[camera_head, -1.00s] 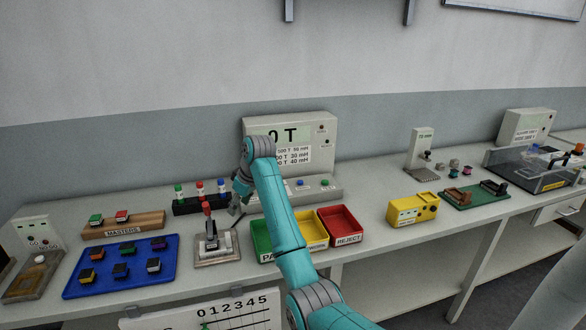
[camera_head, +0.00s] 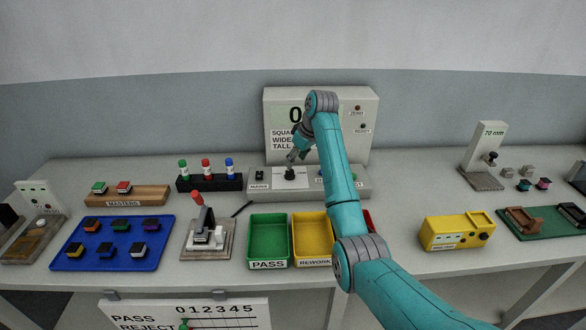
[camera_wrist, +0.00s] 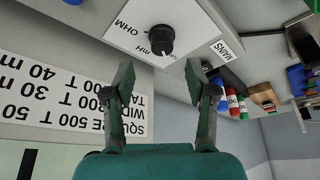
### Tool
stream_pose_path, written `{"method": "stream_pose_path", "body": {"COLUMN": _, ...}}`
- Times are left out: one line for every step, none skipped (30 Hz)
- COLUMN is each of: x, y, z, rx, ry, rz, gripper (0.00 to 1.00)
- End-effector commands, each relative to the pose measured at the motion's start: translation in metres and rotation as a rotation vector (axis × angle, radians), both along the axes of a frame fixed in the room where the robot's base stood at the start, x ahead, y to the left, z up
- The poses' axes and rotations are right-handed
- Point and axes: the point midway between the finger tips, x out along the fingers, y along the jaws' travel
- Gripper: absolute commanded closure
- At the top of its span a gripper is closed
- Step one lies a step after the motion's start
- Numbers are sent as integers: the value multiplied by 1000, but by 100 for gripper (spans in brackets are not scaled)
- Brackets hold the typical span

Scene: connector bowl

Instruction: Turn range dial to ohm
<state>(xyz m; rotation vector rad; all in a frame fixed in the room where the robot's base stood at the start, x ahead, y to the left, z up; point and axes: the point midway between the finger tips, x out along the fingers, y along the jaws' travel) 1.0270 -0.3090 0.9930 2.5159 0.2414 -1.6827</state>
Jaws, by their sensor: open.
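The range dial (camera_wrist: 160,40) is a round black knob on a white plate (camera_wrist: 190,22) marked OHM and mH. A small white mark shows on the knob's lower edge, on the mH side. In the head view the plate (camera_head: 290,176) sits on the front ledge of the grey tester (camera_head: 366,135). My gripper (camera_wrist: 158,73) is open and empty. Its two fingers are spread either side of the dial's line, with the dial beyond the tips and apart from them. In the head view my gripper (camera_head: 291,158) hangs just above the dial and partly hides it.
A MAINS switch (camera_head: 259,175) is left of the dial. Marker pens in a black rack (camera_head: 210,183) stand further left. Green (camera_head: 268,240) and yellow (camera_head: 311,240) bins stand in front; my arm covers most of the red bin. A lever fixture (camera_head: 205,240) stands left of the bins.

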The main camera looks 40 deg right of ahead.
Motion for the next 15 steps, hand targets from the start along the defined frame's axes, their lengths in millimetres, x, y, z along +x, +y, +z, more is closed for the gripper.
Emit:
{"method": "stream_pose_path", "body": {"x": 3, "y": 2, "z": -9, "rx": 1, "ry": 2, "rz": 1, "gripper": 44}}
{"method": "stream_pose_path", "body": {"x": 5, "y": 2, "z": -14, "rx": 1, "ry": 2, "rz": 1, "gripper": 44}}
{"method": "stream_pose_path", "body": {"x": 8, "y": 2, "z": -20, "rx": 1, "ry": 1, "rz": 2, "gripper": 44}}
{"method": "stream_pose_path", "body": {"x": 10, "y": 3, "z": -24, "rx": 1, "ry": 2, "rz": 2, "gripper": 44}}
{"method": "stream_pose_path", "body": {"x": 12, "y": 3, "z": -29, "rx": 1, "ry": 1, "rz": 2, "gripper": 44}}
{"method": "stream_pose_path", "body": {"x": 13, "y": 4, "z": -34, "rx": 0, "ry": 1, "rz": 1, "gripper": 44}}
{"method": "stream_pose_path", "body": {"x": 15, "y": 4, "z": -37, "rx": 1, "ry": 1, "rz": 2, "gripper": 44}}
{"method": "stream_pose_path", "body": {"x": 16, "y": 4, "z": -40, "rx": 0, "ry": 1, "rz": 1, "gripper": 44}}
{"method": "stream_pose_path", "body": {"x": 18, "y": 4, "z": -44, "rx": 0, "ry": 1, "rz": 1, "gripper": 44}}
{"method": "stream_pose_path", "body": {"x": 19, "y": 4, "z": -46, "rx": 1, "ry": 0, "rz": 1, "gripper": 44}}
{"method": "stream_pose_path", "body": {"x": 20, "y": 4, "z": -48, "rx": 1, "ry": 0, "rz": 1, "gripper": 44}}
{"method": "stream_pose_path", "body": {"x": 21, "y": 4, "z": -51, "rx": 0, "ry": 0, "rz": 1, "gripper": 44}}
{"method": "stream_pose_path", "body": {"x": 21, "y": 4, "z": -52, "rx": 0, "ry": 0, "rz": 1, "gripper": 44}}
{"method": "stream_pose_path", "body": {"x": 22, "y": 4, "z": -53, "rx": 0, "ry": 0, "rz": 1, "gripper": 44}}
{"method": "stream_pose_path", "body": {"x": 22, "y": 4, "z": -54, "rx": 0, "ry": 0, "rz": 1, "gripper": 44}}
